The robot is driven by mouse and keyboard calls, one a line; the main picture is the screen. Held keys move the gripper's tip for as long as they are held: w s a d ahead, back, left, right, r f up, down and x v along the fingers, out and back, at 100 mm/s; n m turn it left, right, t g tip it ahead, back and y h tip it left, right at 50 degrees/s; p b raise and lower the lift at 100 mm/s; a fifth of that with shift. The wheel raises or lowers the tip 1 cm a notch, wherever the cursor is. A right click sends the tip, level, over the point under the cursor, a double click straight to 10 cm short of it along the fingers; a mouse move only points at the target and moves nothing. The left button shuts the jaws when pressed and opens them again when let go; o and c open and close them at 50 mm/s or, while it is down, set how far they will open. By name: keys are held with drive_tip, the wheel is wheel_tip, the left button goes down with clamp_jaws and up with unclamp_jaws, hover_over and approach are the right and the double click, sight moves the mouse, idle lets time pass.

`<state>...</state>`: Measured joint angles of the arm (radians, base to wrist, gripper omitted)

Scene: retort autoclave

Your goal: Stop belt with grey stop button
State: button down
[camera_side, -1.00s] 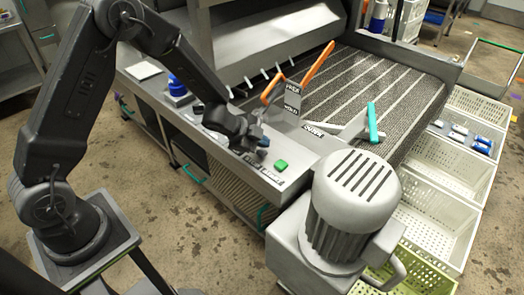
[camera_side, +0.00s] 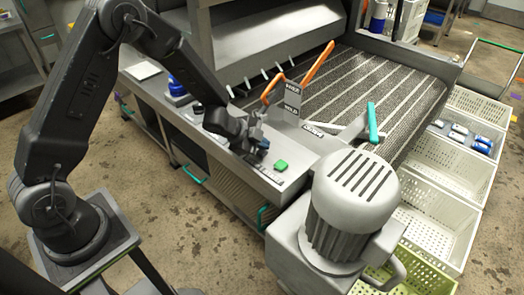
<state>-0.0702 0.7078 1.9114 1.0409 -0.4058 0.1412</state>
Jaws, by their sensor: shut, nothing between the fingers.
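My gripper (camera_side: 262,147) is shut and empty, pointing down over the control ledge (camera_side: 213,142) along the front of the machine. A green button (camera_side: 281,165) stands on the ledge just right of the fingers. I cannot make out the grey stop button; my gripper and wrist cover the part of the ledge left of the green button. Whether the fingertips touch anything there cannot be told. The dark belt (camera_side: 375,85) with pale stripes lies behind the ledge.
Orange-handled levers (camera_side: 318,62) and a teal-handled one (camera_side: 372,122) rise behind my gripper. A large grey motor (camera_side: 352,195) stands close on the right. White crates (camera_side: 432,215) line the far right. A blue knob (camera_side: 177,87) sits on the ledge's left part.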

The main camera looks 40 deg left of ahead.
sight(262, 152)
drive_tip(key=shift+f, duration=0.6)
idle(0.9)
drive_tip(key=shift+r, duration=0.95)
drive_tip(key=shift+r, duration=2.55)
